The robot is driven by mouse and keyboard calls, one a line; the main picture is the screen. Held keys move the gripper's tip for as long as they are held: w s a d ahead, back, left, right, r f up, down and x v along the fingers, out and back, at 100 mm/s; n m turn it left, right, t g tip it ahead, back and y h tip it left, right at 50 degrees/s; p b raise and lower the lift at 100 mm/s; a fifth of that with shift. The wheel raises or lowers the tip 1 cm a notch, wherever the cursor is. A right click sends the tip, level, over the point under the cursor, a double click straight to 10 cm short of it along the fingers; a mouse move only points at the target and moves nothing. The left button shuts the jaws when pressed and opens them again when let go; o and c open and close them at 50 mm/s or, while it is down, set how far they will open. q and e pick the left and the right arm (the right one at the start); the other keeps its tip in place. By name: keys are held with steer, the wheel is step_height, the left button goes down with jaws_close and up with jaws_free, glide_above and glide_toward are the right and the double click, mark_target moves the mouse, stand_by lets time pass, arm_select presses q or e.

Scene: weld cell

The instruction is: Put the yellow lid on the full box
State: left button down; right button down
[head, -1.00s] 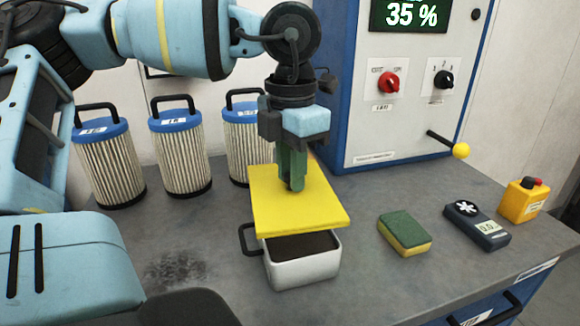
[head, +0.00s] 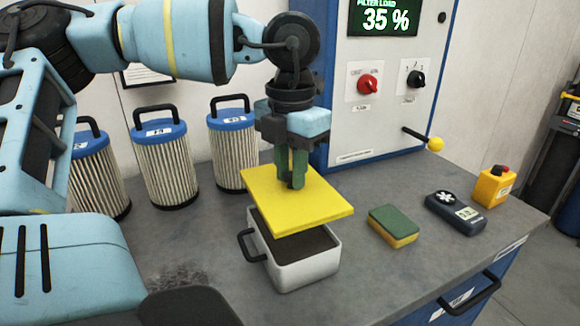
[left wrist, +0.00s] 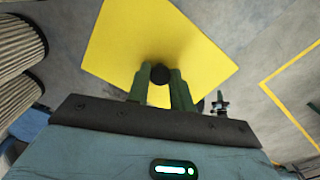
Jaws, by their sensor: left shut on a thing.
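The yellow lid (head: 298,205) is a flat square plate. My left gripper (head: 291,183) is shut on its dark knob and holds the lid above the box, a little toward its back. The white box (head: 305,271) stands on the bench with a black handle on its left side. In the left wrist view the lid (left wrist: 150,45) spreads beyond my fingers (left wrist: 161,80), which close around the round dark knob. My right gripper is not in view.
Several pleated filters with blue caps (head: 165,165) stand behind and left. A sponge (head: 393,226), a handheld meter (head: 455,212) and a yellow switch box (head: 494,187) lie to the right. A blue-framed control cabinet (head: 385,110) stands behind. The bench (head: 370,270) is clear at front right.

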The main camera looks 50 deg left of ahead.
mark_target(290, 187)
arm_select(q)
steer(key=shift+f, duration=0.15)
steer(key=shift+f+b, duration=0.5)
steer(key=shift+f, duration=0.5)
step_height(290, 187, down, 2)
steer(key=shift+f+b, duration=0.1)
steer(key=shift+b, duration=0.4)
steer(key=shift+f+b, duration=0.3)
steer(key=shift+f, duration=0.1)
steer(key=shift+f+b, duration=0.35)
steer(key=shift+f, duration=0.2)
